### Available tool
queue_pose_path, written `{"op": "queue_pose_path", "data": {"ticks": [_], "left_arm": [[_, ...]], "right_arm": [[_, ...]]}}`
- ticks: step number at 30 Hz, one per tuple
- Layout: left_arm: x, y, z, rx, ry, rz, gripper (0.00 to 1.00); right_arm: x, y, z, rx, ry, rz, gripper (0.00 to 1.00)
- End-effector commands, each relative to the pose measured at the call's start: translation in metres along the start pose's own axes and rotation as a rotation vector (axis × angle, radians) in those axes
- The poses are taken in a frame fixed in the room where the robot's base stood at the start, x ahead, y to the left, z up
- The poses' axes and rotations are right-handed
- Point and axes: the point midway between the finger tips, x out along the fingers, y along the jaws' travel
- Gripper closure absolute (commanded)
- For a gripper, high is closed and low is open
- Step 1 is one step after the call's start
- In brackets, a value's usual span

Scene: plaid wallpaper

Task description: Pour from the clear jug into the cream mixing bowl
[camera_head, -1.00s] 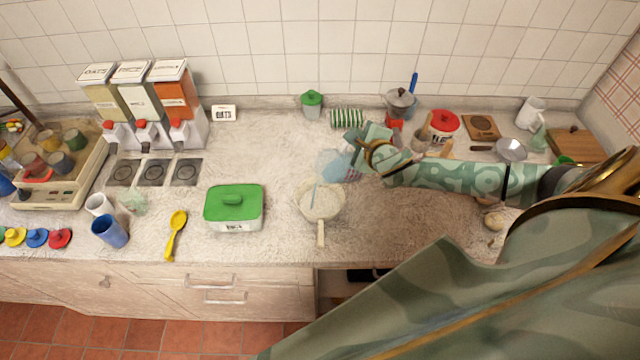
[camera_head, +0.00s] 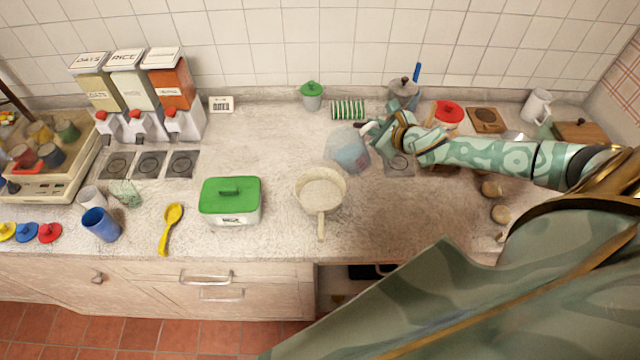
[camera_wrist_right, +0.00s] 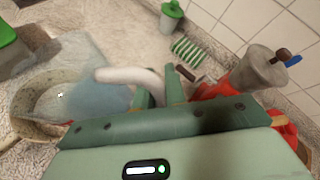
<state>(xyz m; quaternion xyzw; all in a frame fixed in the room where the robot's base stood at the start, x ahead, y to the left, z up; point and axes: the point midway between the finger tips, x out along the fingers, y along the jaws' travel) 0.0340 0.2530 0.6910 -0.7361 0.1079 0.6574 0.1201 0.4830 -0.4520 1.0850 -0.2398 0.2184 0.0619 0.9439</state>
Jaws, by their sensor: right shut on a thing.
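The clear jug (camera_head: 347,150) is see-through, with bluish liquid in its lower part. It is held up to the right of and behind the cream mixing bowl (camera_head: 302,203), apart from it and at most slightly tilted. The bowl has a handle pointing to the front; its inside looks pale, and I cannot tell how much liquid it holds. My right gripper (camera_head: 368,129) is shut on the jug's handle. In the right wrist view the jug (camera_wrist_right: 85,95) and its pale handle (camera_wrist_right: 130,75) partly cover the bowl (camera_wrist_right: 22,128). My left gripper is out of view.
A green-lidded box (camera_head: 230,212), a yellow spoon (camera_head: 170,228) and a blue cup (camera_head: 100,224) stand left of the bowl. A green-lidded jar (camera_head: 312,97) and a striped green thing (camera_head: 348,109) are behind.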

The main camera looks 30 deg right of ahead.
Motion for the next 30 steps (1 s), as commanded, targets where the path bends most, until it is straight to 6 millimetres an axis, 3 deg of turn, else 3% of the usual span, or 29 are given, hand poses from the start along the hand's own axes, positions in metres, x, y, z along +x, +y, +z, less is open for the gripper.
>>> {"op": "queue_pose_path", "data": {"ticks": [18,30], "left_arm": [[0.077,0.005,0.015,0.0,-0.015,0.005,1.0],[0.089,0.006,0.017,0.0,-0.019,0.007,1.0]], "right_arm": [[0.018,-0.01,-0.044,0.312,-0.075,0.109,1.0],[0.018,-0.017,-0.047,0.43,-0.105,0.153,1.0]]}}
